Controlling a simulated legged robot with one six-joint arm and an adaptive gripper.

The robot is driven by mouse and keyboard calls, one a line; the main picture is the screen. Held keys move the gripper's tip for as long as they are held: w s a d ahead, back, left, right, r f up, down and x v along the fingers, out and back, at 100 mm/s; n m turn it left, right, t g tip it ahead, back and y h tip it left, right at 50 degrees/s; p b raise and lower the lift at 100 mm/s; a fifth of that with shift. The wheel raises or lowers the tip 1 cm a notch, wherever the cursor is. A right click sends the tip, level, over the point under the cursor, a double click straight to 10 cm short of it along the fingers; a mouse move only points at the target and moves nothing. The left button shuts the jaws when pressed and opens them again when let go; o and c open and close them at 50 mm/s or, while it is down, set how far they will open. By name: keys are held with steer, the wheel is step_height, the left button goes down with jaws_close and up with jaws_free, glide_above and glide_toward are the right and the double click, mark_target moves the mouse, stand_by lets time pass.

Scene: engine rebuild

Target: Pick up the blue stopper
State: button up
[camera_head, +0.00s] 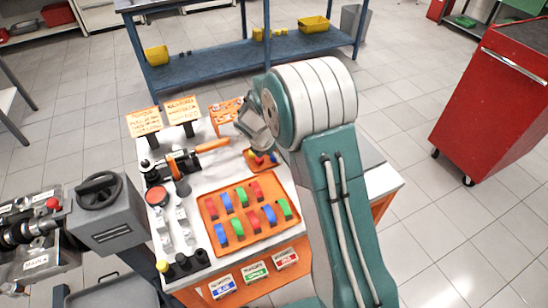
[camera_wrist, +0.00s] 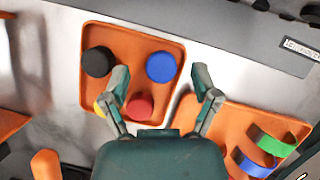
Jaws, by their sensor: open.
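The blue stopper (camera_wrist: 160,66) is a round disc in the upper right of a small orange tray (camera_wrist: 135,38) in the wrist view. A black stopper (camera_wrist: 98,61), a red stopper (camera_wrist: 139,106) and a partly hidden yellow stopper (camera_wrist: 99,106) share that tray. My gripper (camera_wrist: 163,80) is open and empty, its two fingers to the left and right of the blue stopper in the picture. I cannot tell the height between them. In the head view the small tray (camera_head: 254,166) is partly hidden by my arm and gripper.
A larger orange tray (camera_head: 207,206) with several red, green and blue curved pieces lies beside the small tray on the white worktable (camera_head: 206,265). An orange-handled tool (camera_head: 212,145), dark parts and two sign cards (camera_head: 143,122) stand nearby. A grey machine (camera_head: 107,215) is at left.

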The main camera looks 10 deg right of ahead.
steer(key=shift+w+d+f, duration=0.1)
steer(key=shift+f, duration=0.1)
steer(key=c, duration=0.9)
steer(key=shift+r, duration=0.15)
steer(key=shift+r, duration=0.3)
step_height(320, 180, up, 2)
steer(key=shift+r, duration=0.2)
steer(key=s+a+r, duration=0.9)
steer(key=a, duration=0.1)
steer(key=shift+s+a+r, duration=0.15)
steer(key=shift+s+r, duration=0.2)
